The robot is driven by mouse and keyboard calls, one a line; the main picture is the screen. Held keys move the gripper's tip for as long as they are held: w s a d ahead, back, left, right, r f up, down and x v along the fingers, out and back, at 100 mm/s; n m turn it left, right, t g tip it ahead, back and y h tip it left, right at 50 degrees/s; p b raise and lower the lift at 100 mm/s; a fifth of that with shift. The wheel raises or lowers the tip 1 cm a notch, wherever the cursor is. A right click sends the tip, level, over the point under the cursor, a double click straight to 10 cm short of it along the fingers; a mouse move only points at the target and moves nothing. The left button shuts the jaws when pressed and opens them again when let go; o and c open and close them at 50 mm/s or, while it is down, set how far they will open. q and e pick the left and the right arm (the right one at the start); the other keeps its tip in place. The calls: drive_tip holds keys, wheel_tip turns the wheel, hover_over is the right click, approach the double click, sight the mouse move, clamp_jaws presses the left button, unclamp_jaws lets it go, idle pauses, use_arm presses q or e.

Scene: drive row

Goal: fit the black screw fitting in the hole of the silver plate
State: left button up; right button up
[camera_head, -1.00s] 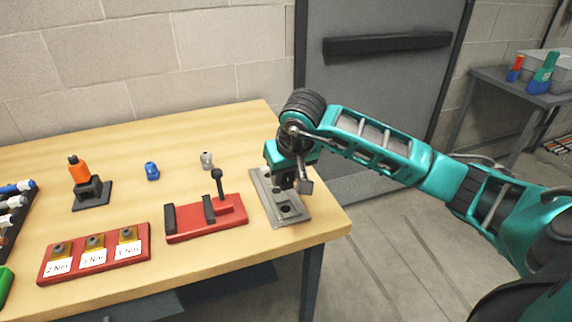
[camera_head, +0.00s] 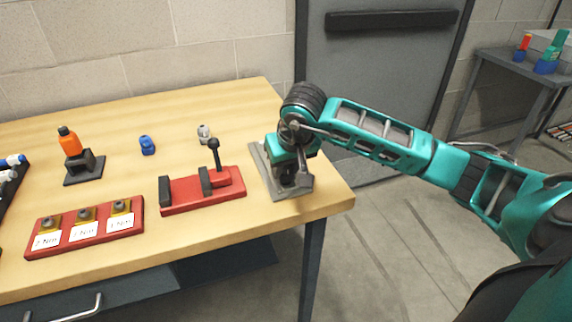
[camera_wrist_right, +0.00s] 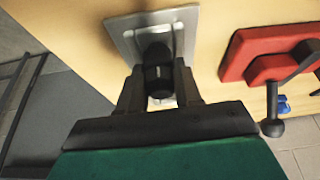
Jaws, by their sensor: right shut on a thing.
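The silver plate (camera_head: 268,177) lies flat near the right end of the wooden table, partly covered by my right gripper (camera_head: 291,186). In the right wrist view the plate (camera_wrist_right: 124,38) is beyond the fingertips. My right gripper (camera_wrist_right: 158,88) is shut on the black screw fitting (camera_wrist_right: 157,72), which is between its fingers. The fitting's far end is over the plate. The hole is hidden, and I cannot tell whether the fitting is in it or above it. My left gripper is not in view.
A red clamp fixture (camera_head: 203,193) with a black lever stands left of the plate. Further left are a red tray (camera_head: 85,229) with labelled pieces, an orange bottle on a black stand (camera_head: 84,168), a blue fitting (camera_head: 147,146) and a grey fitting (camera_head: 204,133).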

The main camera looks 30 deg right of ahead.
drive_tip(key=shift+f, duration=0.25)
idle(0.6)
drive_tip(key=o, duration=1.1)
drive_tip(key=v, duration=1.3)
